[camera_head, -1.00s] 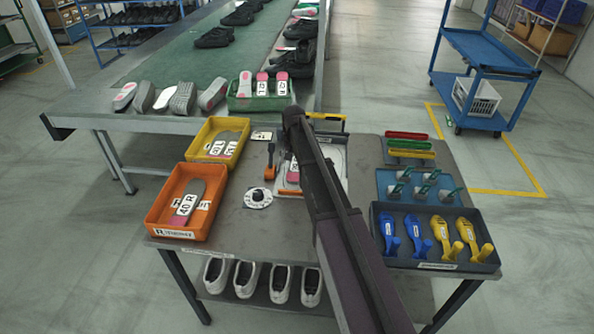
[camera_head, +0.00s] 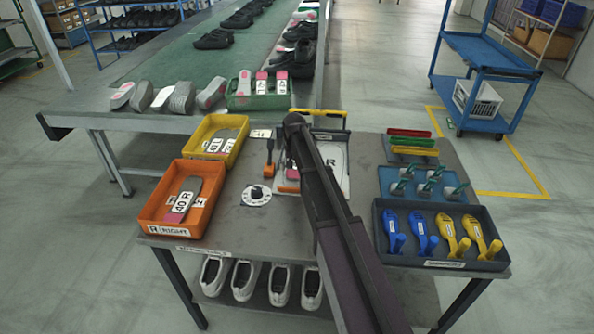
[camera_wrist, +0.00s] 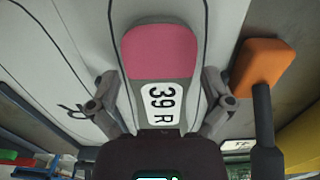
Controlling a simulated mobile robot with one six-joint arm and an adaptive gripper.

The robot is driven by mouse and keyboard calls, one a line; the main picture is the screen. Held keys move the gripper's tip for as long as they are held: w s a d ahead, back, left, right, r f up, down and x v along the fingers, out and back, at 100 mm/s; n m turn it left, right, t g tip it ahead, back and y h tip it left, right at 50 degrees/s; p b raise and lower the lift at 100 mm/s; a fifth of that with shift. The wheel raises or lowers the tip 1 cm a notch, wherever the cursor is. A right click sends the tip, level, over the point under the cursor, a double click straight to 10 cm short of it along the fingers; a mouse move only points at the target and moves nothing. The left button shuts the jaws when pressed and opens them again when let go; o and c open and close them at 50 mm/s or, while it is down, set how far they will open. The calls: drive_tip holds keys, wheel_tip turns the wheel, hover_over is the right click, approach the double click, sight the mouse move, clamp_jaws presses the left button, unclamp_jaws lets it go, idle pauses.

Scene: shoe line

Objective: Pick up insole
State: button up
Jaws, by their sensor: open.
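The insole (camera_wrist: 160,52) is grey with a pink heel and a white label reading 39 R. In the wrist view it lies on a pale board (camera_wrist: 52,35) with dark outlines. My gripper (camera_wrist: 160,104) is open, with one finger on each side of the insole near its label. I cannot tell whether the fingers touch it. The insole's near end is hidden by my gripper body. In the head view my arm covers most of the board (camera_head: 342,182) and hides the gripper; a bit of pink (camera_head: 291,173) shows beside the arm.
An orange-headed mallet (camera_wrist: 262,66) lies close to the right finger. A white dial (camera_head: 256,195), an orange bin (camera_head: 160,232) and a yellow bin (camera_head: 240,140) stand to the left. A dark tray (camera_head: 385,258) with blue and yellow tools is at the right.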

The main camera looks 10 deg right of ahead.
idle(0.6)
drive_tip(key=c, duration=0.8)
drive_tip(key=shift+r, duration=0.15)
wheel_tip(320, 180, up, 2)
drive_tip(key=p, duration=0.2)
drive_tip(key=shift+p, duration=0.3)
drive_tip(key=shift+r+p, duration=0.8)
drive_tip(key=shift+r, duration=0.1)
drive_tip(key=s, duration=1.6)
drive_tip(key=shift+d+r+p, duration=0.4)
